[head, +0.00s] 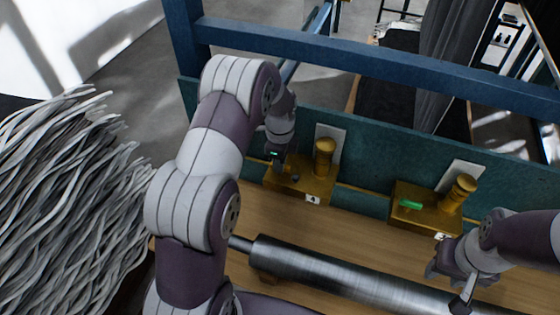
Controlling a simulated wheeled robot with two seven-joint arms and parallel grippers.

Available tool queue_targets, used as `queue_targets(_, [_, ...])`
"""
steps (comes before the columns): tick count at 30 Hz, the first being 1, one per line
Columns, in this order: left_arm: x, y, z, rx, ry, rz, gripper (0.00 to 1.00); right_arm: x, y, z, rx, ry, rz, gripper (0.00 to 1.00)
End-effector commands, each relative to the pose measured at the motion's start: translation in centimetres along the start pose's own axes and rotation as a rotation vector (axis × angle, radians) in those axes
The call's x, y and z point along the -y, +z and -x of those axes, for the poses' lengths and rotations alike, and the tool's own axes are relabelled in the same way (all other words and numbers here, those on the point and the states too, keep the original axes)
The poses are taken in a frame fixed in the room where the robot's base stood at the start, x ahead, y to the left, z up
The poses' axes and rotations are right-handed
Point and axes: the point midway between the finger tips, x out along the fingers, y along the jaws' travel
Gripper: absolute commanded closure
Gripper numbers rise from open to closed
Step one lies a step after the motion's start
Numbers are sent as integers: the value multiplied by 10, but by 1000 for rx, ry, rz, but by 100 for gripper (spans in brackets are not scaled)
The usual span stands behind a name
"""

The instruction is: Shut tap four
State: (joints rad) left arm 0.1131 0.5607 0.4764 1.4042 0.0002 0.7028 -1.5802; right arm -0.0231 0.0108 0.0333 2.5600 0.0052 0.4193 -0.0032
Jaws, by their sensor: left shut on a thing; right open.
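Tap four (318,184) is a brass block with a round upright knob, marked by a small white label reading 4 (312,199). It stands on the wooden bench against the teal back panel. My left gripper (283,167) is over the left part of this block, shut on what appears to be its handle. The handle is mostly hidden by the gripper, so its angle cannot be told. My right gripper (448,285) is open and empty at the lower right, near the steel roll.
A second brass tap (426,214) with a green handle (410,204) stands to the right; its label is unclear. A steel roll (330,277) lies along the bench (335,232) in front. A blue rail (380,67) crosses behind. Grey strands (60,210) fill the left.

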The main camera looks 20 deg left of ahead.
Motion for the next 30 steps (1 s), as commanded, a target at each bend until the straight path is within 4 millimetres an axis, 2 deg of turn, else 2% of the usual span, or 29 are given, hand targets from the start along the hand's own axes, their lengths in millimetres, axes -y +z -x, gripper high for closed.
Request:
queue_targets(2, [5, 1, 5, 1, -16, 0, 100, 0, 0, 1, 0, 0, 0, 57])
queue_targets(3, [5, 1, 5, 1, -16, 1, 80, 0, 0, 1, 0, 0, 0, 57])
queue_targets(5, [4, 0, 5, 1, -15, 1, 61, 0, 0, 1, 0, 0, 0, 57])
queue_targets(13, [2, 0, 2, 0, -7, 1, 61, 0, 0, 0, 0, 0, 0, 57])
queue_targets(17, [3, 0, 12, 0, -10, 1, 61, 0, 1, -7, 0, 0, 0, 57])
queue_targets(20, [3, 0, 35, 0, -14, 1, 61, 0, 2, -18, 0, 0, 0, 57])
queue_targets(24, [2, 0, 74, 0, -14, 1, 61, 0, 4, -31, 0, 0, 0, 57])
queue_targets(26, [1, 0, 102, 0, -9, 1, 61, 0, 2, -10, 2, 0, 0, 57])
queue_targets(30, [1, 0, 127, 0, -8, 1, 61, 0, -1, 10, -1, 0, 0, 57])
